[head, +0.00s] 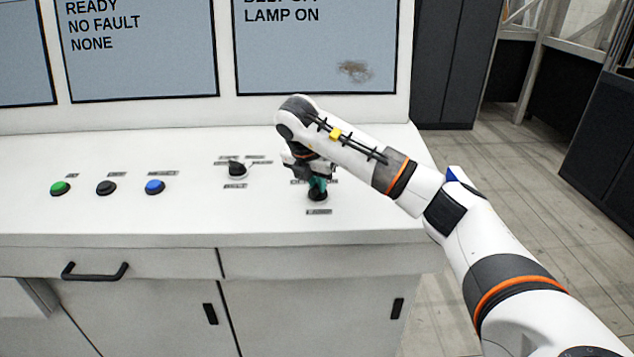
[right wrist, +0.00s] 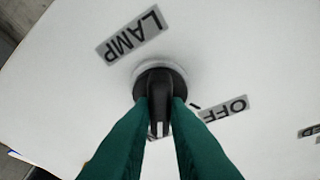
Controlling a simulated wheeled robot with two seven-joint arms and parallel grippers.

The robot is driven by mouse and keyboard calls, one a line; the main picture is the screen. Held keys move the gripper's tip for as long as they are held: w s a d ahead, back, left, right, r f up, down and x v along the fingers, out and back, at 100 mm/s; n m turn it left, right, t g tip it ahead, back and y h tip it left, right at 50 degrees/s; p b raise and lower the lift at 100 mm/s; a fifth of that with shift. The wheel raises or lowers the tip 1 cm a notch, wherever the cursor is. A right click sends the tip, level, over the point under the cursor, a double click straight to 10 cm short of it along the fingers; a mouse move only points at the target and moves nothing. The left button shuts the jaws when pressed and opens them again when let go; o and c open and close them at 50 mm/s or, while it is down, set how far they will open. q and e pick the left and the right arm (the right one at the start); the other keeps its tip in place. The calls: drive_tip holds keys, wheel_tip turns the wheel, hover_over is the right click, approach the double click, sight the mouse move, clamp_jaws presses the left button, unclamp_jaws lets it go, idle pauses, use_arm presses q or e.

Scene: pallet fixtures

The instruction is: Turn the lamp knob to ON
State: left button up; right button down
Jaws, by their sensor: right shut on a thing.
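The lamp knob (head: 317,197) is a black rotary knob on the white console top, above a small label. In the right wrist view the knob (right wrist: 160,84) shows a raised grip bar on a round base, with a LAMP label (right wrist: 132,35) and an OFF label (right wrist: 223,109) around it. My right gripper (head: 318,185) reaches down onto the knob, its green fingers closed on both sides of the bar. Another label between the fingers is mostly hidden. The console screen (head: 315,50) reads LAMP ON. My left gripper is out of view.
A second black knob (head: 237,169) with labels around it stands left of my right gripper. Green (head: 60,188), black (head: 106,187) and blue (head: 155,187) push buttons sit further left. The upright screen panel rises behind. The console's front strip is clear.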

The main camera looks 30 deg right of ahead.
drive_tip(key=shift+r, duration=0.1)
drive_tip(key=c, duration=1.4)
unclamp_jaws()
drive_tip(key=v, duration=1.2)
